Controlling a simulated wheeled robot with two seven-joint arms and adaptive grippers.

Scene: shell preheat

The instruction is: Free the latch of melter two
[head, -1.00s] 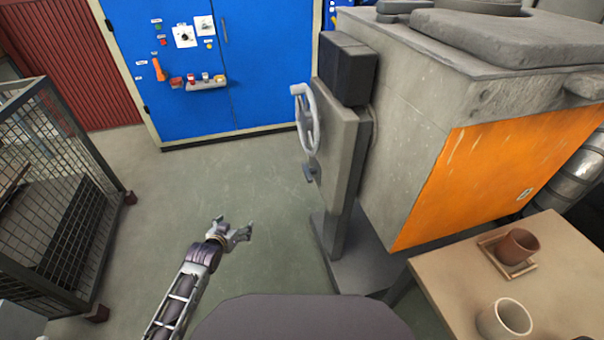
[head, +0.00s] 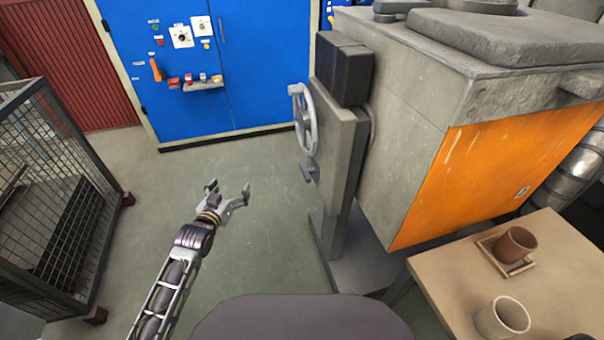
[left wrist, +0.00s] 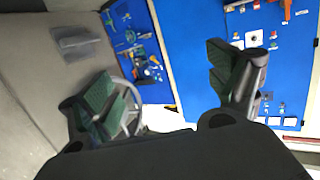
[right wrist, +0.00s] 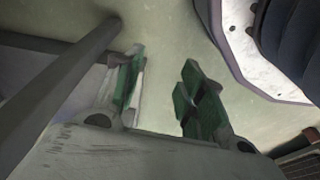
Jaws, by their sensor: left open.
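A grey melter (head: 415,150) with an orange front panel stands at the right in the head view; I cannot read a number on it. A small dark latch handle (head: 308,173) sticks out of its side plate, below a pale handwheel (head: 305,120). In the left wrist view the picture is turned over, with the latch (left wrist: 75,43) at upper left and the handwheel (left wrist: 130,105) partly behind a finger. My left gripper (head: 229,188) is open and empty, left of the latch and apart from it. My right gripper (right wrist: 160,72) shows only in its wrist view, its fingers apart and empty.
A blue control cabinet (head: 265,90) stands at the back. A wire mesh cage (head: 112,190) is at the left. A table (head: 450,290) with a brown cup (head: 515,245) and a pale cup (head: 503,318) is at lower right. The floor between cage and melter is clear.

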